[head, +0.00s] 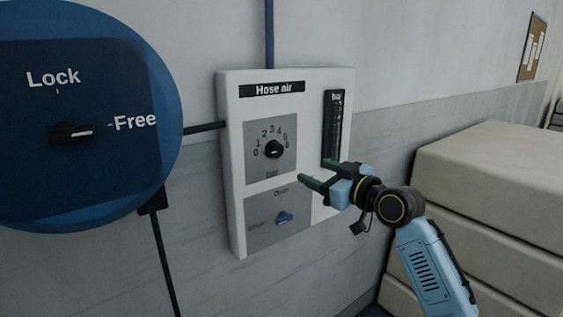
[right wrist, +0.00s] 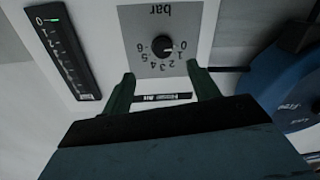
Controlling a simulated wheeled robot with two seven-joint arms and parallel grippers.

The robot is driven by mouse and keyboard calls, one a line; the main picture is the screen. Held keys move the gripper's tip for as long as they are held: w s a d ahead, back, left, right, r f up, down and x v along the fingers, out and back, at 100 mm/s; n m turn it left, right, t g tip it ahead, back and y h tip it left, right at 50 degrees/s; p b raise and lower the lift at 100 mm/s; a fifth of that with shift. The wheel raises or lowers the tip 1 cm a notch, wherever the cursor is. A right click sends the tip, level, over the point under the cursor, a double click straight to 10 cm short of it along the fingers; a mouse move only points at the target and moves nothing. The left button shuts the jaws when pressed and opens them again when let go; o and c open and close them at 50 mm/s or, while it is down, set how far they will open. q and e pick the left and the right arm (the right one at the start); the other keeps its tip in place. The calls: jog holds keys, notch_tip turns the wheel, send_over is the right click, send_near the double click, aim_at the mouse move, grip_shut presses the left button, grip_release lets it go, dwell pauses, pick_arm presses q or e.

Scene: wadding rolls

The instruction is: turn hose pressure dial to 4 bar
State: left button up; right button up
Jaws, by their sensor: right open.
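The hose pressure dial is a black round knob (head: 273,149) on a grey plate marked "bar", with numbers from 0 to 6, on the white "Hose air" panel (head: 236,190). In the right wrist view the knob (right wrist: 161,49) appears upside down, and its white mark seems to point toward the low end, near 0; the exact reading is too small to tell. My right gripper (head: 313,170) has green fingers, is open and empty, and shows below and right of the knob. In the wrist view its fingertips (right wrist: 160,72) are spread beside the knob, not around it.
A vertical black bar gauge (head: 334,125) is on the panel's right. A blue valve knob (head: 284,218) marked "Open" is below the dial. A large blue Lock/Free disc (head: 110,80) stands at the left. Stacked cream blocks (head: 490,180) fill the right side.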

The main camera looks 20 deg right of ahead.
aim_at(279, 152)
jog(key=x, duration=0.8)
jog(key=r+x, duration=0.1)
jog(key=x, duration=0.4)
jog(key=shift+a, duration=0.15)
jog(key=shift+c, duration=0.4)
jog(key=c, duration=0.9)
jog(key=shift+p, duration=0.3)
